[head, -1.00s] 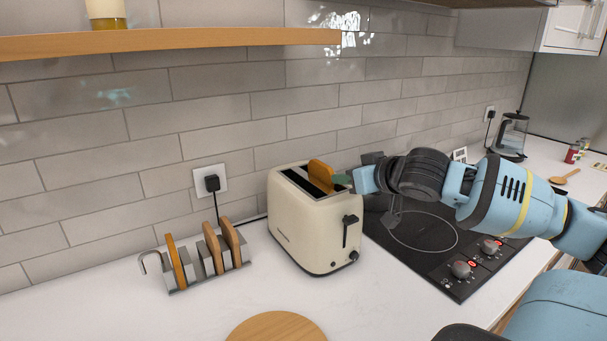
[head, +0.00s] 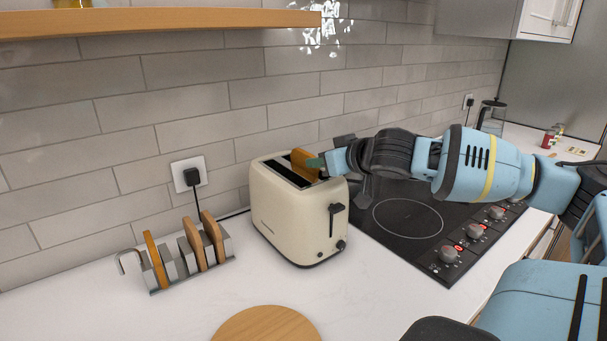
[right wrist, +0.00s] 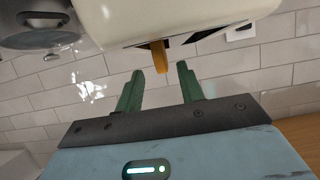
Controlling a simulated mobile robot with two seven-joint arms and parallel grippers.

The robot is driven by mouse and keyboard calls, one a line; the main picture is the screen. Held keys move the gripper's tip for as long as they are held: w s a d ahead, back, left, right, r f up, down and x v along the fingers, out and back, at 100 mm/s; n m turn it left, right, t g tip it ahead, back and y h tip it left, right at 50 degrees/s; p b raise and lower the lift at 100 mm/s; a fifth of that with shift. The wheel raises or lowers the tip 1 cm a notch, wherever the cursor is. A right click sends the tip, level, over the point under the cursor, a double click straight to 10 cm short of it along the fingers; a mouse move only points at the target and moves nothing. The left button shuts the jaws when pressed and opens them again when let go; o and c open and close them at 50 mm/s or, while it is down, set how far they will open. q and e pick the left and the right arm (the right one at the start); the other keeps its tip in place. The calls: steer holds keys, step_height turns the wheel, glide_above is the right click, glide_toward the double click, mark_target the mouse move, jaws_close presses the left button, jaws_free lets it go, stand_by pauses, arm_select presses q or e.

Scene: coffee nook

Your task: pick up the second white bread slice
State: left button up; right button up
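One bread slice (head: 304,163) with a brown crust stands partly out of the cream toaster's (head: 290,215) slot. It also shows in the right wrist view (right wrist: 160,57). My right gripper (head: 317,163) is beside this slice, above the toaster's right end. In the right wrist view, its green fingers (right wrist: 160,68) are apart, with the slice just beyond the gap between their tips. Three more slices stand in the grey metal rack (head: 165,272): one at left (head: 156,260), two close together at right (head: 194,244) (head: 212,237). None looks clearly white. My left gripper is not visible.
A round wooden board (head: 266,326) lies at the front of the white counter. A black hob (head: 410,222) with knobs is right of the toaster, under my right arm. A wooden shelf (head: 160,20) crosses the wall above. Counter between rack and board is clear.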

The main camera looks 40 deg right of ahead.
mark_target(298, 156)
steer(key=x, duration=0.1)
steer(key=b+x, duration=0.1)
steer(key=x, duration=0.1)
steer(key=shift+w+f, duration=0.15)
steer(key=shift+f, duration=0.15)
steer(key=shift+w, duration=0.55)
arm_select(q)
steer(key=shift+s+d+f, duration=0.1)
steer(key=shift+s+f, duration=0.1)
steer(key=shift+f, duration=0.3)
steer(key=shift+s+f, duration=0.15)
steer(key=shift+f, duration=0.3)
arm_select(e)
steer(key=c, duration=0.7)
jaws_close()
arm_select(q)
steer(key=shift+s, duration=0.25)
